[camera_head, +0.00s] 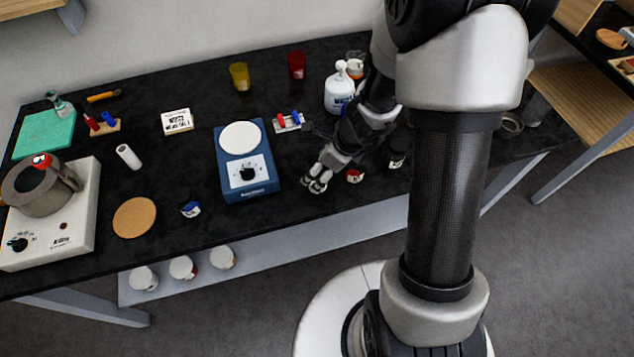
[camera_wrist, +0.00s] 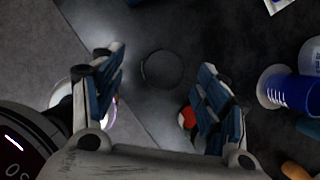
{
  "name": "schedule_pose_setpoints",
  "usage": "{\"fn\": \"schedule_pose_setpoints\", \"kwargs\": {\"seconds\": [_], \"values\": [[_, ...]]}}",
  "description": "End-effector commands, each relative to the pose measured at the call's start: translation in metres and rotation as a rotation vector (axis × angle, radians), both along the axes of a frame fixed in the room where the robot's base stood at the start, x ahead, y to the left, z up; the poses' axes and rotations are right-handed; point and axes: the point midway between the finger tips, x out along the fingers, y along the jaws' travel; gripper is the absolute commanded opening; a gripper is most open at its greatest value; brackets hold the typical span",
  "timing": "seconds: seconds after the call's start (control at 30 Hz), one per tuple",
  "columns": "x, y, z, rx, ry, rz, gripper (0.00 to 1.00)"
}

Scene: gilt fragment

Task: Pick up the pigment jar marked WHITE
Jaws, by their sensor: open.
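My gripper (camera_head: 316,184) hangs at the front edge of the black table, right of the blue scale. In the wrist view my gripper (camera_wrist: 161,75) is open, with a faint dark round shape (camera_wrist: 161,69) between its fingers; I cannot tell what it is. A red-topped jar (camera_head: 355,177) and a dark jar (camera_head: 397,159) stand right of the gripper. A blue-topped jar (camera_head: 190,209) stands left of the scale. Several white-topped jars (camera_head: 182,267) stand on the lower shelf. No WHITE marking is legible. A pale round thing (camera_wrist: 80,100) is partly hidden behind the left finger.
The blue scale (camera_head: 247,178) and cork disc (camera_head: 134,217) occupy the table front. A white bottle (camera_head: 338,92), yellow cup (camera_head: 240,76) and red cup (camera_head: 296,65) stand behind. A hotplate with a pot (camera_head: 45,190) is at left. A blue cylinder (camera_wrist: 295,92) shows at right.

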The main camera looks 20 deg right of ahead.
Motion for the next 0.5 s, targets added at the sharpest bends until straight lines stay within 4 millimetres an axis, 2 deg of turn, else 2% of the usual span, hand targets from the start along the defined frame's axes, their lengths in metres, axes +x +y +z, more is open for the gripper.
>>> {"fn": "schedule_pose_setpoints", "kwargs": {"seconds": [0.03, 0.1, 0.37, 0.5], "values": [[0.002, 0.002, -0.01, 0.0, 0.0, 0.002, 0.68], [0.004, 0.004, -0.015, -0.001, -0.001, 0.003, 0.68], [0.009, 0.007, -0.027, 0.0, -0.001, 0.002, 0.68], [0.017, 0.012, -0.048, 0.0, 0.0, 0.004, 0.68]]}}
